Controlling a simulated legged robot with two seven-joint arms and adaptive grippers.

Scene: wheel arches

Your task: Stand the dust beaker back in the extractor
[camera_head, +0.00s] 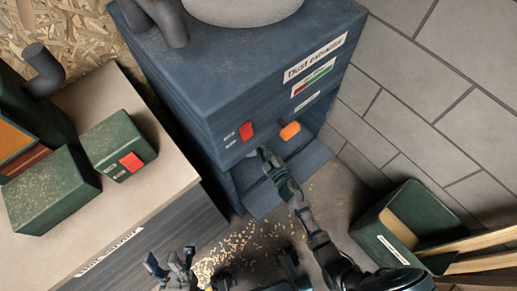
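The dust extractor (215,85) is a tall dark blue cabinet with a red switch, an orange button and an open bay low in its front. A dark blue panel or tray (262,196) juts out at the bay. I cannot make out the dust beaker; my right arm hides part of the bay. My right gripper (268,158) is at the bay's upper edge, below the red switch; its fingers are too small and dark to read. My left gripper (170,264) is low in the picture, fingers apart and empty, beside the workbench and away from the extractor.
Yellow chips (232,246) are strewn on the floor before the extractor. A workbench (160,185) with green boxes (52,190) stands left. A green bin (405,225) with wooden strips is at the right. Tiled floor at the upper right is clear.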

